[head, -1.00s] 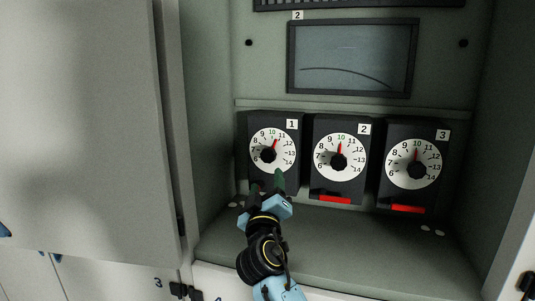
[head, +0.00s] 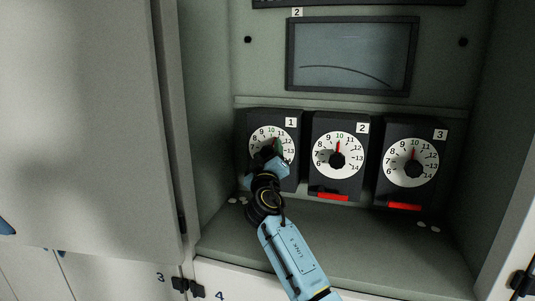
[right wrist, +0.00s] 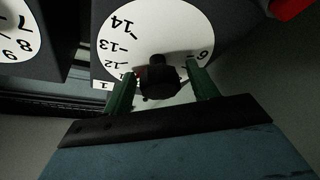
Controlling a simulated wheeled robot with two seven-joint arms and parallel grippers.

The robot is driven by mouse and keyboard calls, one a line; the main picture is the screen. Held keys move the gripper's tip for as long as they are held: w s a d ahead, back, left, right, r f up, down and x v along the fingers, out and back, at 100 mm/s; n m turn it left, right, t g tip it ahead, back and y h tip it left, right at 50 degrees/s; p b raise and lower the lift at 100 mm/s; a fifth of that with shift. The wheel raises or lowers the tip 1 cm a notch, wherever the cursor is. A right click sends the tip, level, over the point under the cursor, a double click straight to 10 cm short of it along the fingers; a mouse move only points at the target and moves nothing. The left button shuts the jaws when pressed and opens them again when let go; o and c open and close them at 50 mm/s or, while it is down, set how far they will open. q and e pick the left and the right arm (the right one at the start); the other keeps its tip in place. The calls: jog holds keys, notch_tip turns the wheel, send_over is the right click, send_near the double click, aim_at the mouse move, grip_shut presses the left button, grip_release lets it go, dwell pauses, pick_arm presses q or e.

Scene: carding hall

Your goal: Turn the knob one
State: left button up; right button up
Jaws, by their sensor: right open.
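Knob one is the black knob (right wrist: 158,80) in the middle of the white dial marked 1 (head: 256,138), at the left of three dials in the cabinet. My right gripper (head: 272,152) is in front of this dial and covers most of the knob in the head view. In the right wrist view my right gripper (right wrist: 160,72) is open, with one green finger on each side of the knob. Contact between fingers and knob cannot be told. The pointer of knob one is largely hidden. My left gripper is not in view.
The dial marked 2 (head: 325,140) and the dial marked 3 (head: 395,150) stand close to the right, each with a red tab below. A dark gauge (head: 350,55) is above. A grey door (head: 85,120) stands at the left. The cabinet shelf (head: 350,240) is mostly clear.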

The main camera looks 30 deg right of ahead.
jog(key=shift+c, duration=0.5)
jog(key=c, duration=0.9)
jog(key=n+p, duration=0.2)
jog(key=n+y+p, duration=0.1)
jog(key=n+p, duration=0.1)
jog(key=p, duration=0.1)
jog(key=shift+r+y, duration=0.2)
jog(key=shift+y, duration=0.1)
jog(key=shift+f+n+y+p, duration=0.15)
jog(key=shift+n+y+p, duration=0.15)
jog(key=shift+n+p, duration=0.35)
jog(key=o, duration=1)
jog(key=shift+f, duration=0.1)
